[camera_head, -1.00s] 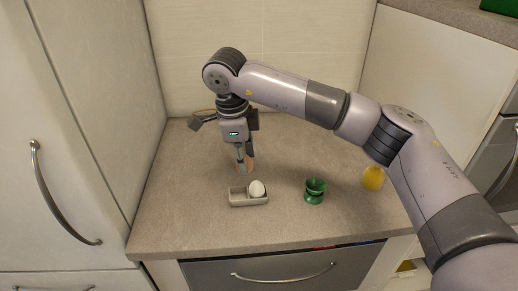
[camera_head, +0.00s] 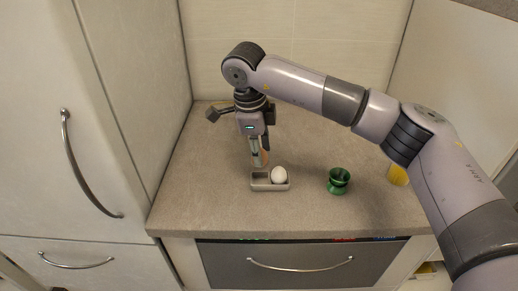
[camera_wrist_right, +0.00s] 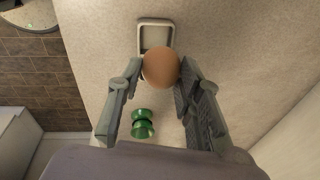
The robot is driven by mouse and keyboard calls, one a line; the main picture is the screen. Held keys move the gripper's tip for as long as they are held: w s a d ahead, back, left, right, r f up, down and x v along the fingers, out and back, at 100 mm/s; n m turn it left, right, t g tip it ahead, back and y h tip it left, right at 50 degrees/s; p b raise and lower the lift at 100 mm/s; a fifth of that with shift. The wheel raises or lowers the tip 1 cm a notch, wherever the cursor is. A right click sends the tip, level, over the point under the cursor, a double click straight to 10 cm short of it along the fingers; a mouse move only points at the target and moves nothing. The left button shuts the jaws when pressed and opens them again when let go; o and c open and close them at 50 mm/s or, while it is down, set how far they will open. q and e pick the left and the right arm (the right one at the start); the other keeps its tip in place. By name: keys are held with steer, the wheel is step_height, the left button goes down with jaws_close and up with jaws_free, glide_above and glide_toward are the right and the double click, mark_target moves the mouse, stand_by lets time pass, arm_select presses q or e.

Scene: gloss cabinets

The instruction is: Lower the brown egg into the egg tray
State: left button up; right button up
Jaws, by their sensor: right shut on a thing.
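My right gripper (camera_head: 259,160) is shut on the brown egg (camera_head: 265,157) and points down, close behind and above the small grey egg tray (camera_head: 270,187). In the head view the fingers cover part of the brown egg. In the right wrist view the brown egg (camera_wrist_right: 161,67) sits between the two fingertips and hides part of the tray (camera_wrist_right: 155,21). The tray's left compartment looks empty. A white egg (camera_head: 279,175) stands in its right compartment; I cannot make it out in the wrist view. My left gripper is in neither view.
A green egg cup (camera_head: 338,181) stands right of the tray. A yellow object (camera_head: 398,175) is farther right, partly hidden by my right arm. The counter (camera_head: 200,200) is clear left of the tray. A tall cabinet (camera_head: 120,100) borders the left side.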

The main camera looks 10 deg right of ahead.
steer(key=shift+f+b, duration=0.55)
steer(key=shift+f, duration=0.2)
steer(key=shift+f+b, duration=1.8)
steer(key=shift+f, duration=0.8)
stand_by(1.2)
steer(key=o, duration=0.8)
